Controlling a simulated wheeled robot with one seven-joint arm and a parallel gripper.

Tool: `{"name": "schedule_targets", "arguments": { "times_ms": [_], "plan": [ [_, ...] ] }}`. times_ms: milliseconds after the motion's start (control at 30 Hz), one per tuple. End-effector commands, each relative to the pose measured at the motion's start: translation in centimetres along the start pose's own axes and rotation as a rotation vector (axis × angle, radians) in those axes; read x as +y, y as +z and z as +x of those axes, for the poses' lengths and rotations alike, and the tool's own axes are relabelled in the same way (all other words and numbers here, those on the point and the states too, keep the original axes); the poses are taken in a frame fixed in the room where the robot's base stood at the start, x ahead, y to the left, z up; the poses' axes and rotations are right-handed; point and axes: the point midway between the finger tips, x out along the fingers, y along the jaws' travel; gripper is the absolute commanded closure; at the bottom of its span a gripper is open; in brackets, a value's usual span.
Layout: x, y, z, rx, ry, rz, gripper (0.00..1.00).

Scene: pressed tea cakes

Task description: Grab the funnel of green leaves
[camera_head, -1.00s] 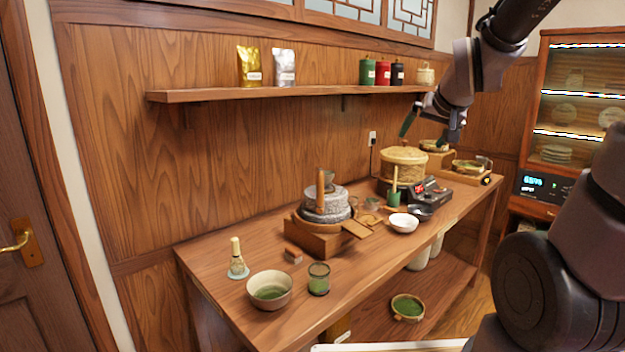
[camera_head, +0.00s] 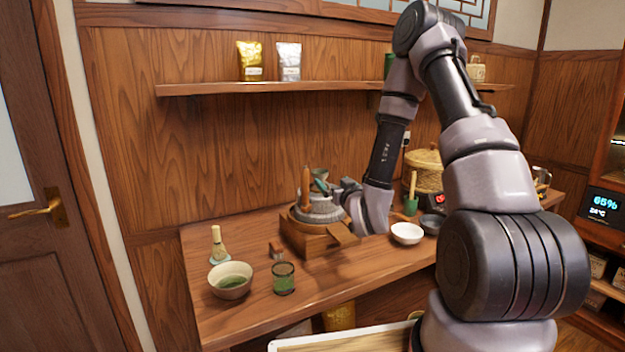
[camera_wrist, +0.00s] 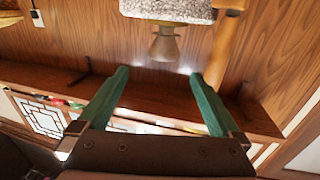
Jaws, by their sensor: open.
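The funnel (camera_wrist: 165,45) is a small grey-brown cup on top of the grey stone mill (camera_wrist: 170,10); the wrist view shows both upside down. No green leaves can be made out in it. My gripper (camera_wrist: 159,73) has two green fingers spread wide, with nothing between them. The funnel lies just beyond the fingertips, roughly centred between them and apart from both.
The mill's upright wooden handle (camera_head: 306,190) stands close to my fingers; it also shows in the wrist view (camera_wrist: 228,45). A wall shelf (camera_head: 330,86) runs above. A white bowl (camera_head: 406,233), a green-tea bowl (camera_head: 230,282) and a whisk (camera_head: 217,245) stand on the table.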

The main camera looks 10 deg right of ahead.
Motion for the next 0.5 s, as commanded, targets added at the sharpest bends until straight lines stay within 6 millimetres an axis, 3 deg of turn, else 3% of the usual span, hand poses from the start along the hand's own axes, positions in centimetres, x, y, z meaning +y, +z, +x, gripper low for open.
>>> {"name": "schedule_targets", "arguments": {
  "times_ms": [133, 333, 500],
  "plan": [
    [-0.3, 0.3, 0.6, 0.014, -0.007, -0.006, 0.00],
    [-0.3, 0.1, 3.8, 0.017, -0.008, -0.006, 0.00],
    [-0.3, 0.1, 5.4, 0.014, -0.008, -0.007, 0.00]
  ]
}}
